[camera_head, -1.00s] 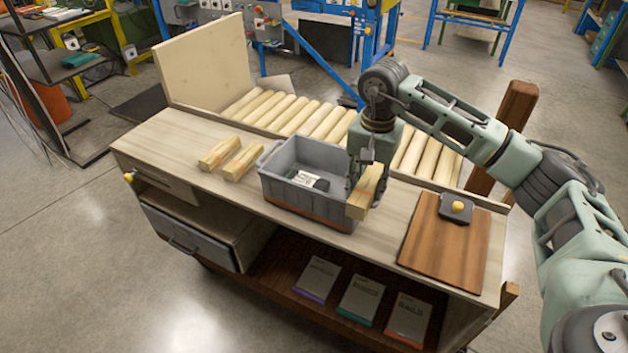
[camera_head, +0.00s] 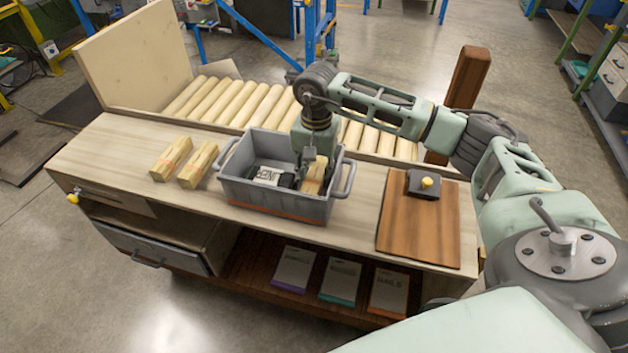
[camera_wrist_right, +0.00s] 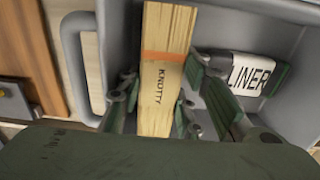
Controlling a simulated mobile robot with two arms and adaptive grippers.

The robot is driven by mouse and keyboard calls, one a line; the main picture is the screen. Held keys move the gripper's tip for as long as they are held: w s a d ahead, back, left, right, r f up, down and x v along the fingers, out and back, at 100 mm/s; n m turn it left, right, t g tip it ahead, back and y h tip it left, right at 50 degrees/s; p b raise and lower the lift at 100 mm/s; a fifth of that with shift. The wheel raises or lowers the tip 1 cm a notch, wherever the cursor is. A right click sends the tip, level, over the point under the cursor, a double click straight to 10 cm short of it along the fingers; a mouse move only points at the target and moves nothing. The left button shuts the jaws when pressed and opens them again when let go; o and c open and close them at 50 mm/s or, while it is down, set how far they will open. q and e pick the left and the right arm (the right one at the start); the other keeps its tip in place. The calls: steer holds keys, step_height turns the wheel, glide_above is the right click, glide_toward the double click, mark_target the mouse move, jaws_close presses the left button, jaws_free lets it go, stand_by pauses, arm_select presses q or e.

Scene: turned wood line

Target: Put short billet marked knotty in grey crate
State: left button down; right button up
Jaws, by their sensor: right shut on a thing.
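The short billet marked KNOTTY (camera_wrist_right: 163,70) is pale wood with an orange band, and its lettering is readable in the right wrist view. My right gripper (camera_head: 308,170) is shut on this billet, which also shows in the head view (camera_head: 314,178). The billet is inside the right part of the grey crate (camera_head: 275,198), below the rim level. Whether it touches the crate floor cannot be told. A white item lettered LINER (camera_wrist_right: 250,72) lies in the crate beside the gripper. My left gripper is not in view.
Two other short billets (camera_head: 171,158) (camera_head: 198,165) lie on the bench left of the crate. A brown board with a dark block and yellow knob (camera_head: 426,184) lies to the right. Several round wooden rods (camera_head: 232,103) lie behind the crate.

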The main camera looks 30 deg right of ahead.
mark_target(316, 182)
step_height(316, 182, down, 3)
steer(key=shift+f+p, duration=0.15)
steer(key=shift+p, duration=0.2)
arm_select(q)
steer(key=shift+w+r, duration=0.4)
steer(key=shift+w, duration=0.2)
arm_select(e)
steer(key=shift+f, duration=0.15)
steer(key=shift+f, duration=0.1)
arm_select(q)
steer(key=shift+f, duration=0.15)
arm_select(e)
steer(key=o, duration=1)
steer(key=shift+r, duration=0.4)
arm_select(q)
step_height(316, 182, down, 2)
steer(key=b, duration=0.2)
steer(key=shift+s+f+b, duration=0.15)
steer(key=shift+b, duration=0.2)
arm_select(e)
step_height(316, 182, up, 12)
steer(key=shift+f, duration=0.2)
